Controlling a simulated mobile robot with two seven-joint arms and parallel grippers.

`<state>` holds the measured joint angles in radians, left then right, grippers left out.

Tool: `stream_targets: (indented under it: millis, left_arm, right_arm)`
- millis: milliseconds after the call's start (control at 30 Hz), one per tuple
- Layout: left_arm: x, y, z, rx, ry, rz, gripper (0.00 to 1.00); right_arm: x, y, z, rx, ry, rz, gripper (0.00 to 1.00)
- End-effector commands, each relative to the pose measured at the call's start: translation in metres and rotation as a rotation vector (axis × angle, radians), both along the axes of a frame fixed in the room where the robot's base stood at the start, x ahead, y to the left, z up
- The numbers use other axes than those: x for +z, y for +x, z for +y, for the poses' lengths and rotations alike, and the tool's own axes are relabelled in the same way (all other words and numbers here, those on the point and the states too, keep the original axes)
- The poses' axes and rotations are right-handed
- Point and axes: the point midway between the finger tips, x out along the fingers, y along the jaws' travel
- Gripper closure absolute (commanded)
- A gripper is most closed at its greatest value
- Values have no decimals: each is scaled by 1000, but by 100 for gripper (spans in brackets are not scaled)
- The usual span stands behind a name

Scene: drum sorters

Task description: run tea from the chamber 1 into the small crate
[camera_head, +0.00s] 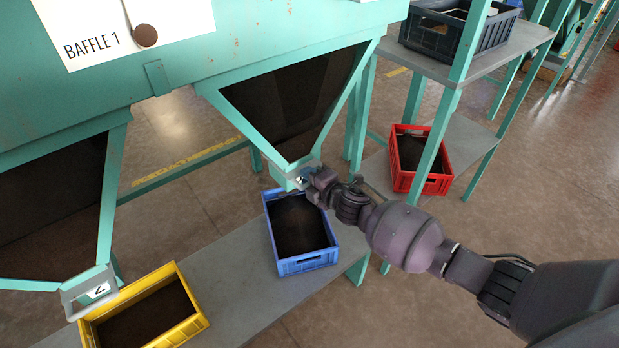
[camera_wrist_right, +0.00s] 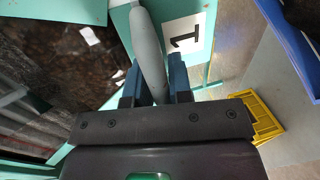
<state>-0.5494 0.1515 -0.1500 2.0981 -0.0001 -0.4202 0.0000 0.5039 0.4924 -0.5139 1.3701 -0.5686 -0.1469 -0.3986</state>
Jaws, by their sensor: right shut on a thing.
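Chamber 1 is a teal hopper (camera_head: 305,100) with a dark front and a narrow outlet at the bottom. A grey handle (camera_wrist_right: 148,45) is at its outlet, beside a plate marked 1 (camera_wrist_right: 184,38). My right gripper (camera_head: 313,184) is shut on this handle; in the right wrist view its fingers (camera_wrist_right: 155,88) are around the grey bar. A blue crate (camera_head: 306,263) stands on the bench below the outlet, with dark material inside. I cannot see a falling stream of tea. My left gripper is not in view.
A yellow crate (camera_head: 198,326) stands under the outlet marked 2 (camera_head: 97,291). A red crate (camera_head: 440,184) is on a low shelf at the right, a dark blue crate (camera_head: 452,43) on the upper one. Teal posts (camera_head: 440,130) stand near my arm. The grey bench (camera_head: 232,285) is bare between the crates.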

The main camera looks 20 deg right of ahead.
Motion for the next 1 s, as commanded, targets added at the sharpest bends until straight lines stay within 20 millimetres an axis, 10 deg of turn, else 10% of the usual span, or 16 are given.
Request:
stream_targets:
  millis: [700,733,833,1000]
  left_arm:
    - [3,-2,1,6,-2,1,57]
    - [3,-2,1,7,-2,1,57]
    - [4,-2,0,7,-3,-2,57]
    - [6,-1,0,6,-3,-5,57]
  right_arm:
    - [-7,-25,-9,-3,-3,12,100]
    - [-8,-25,-9,-4,-2,12,76]
    - [-7,-24,-9,-3,-3,11,60]
    - [-5,-23,-9,-2,-1,7,60]
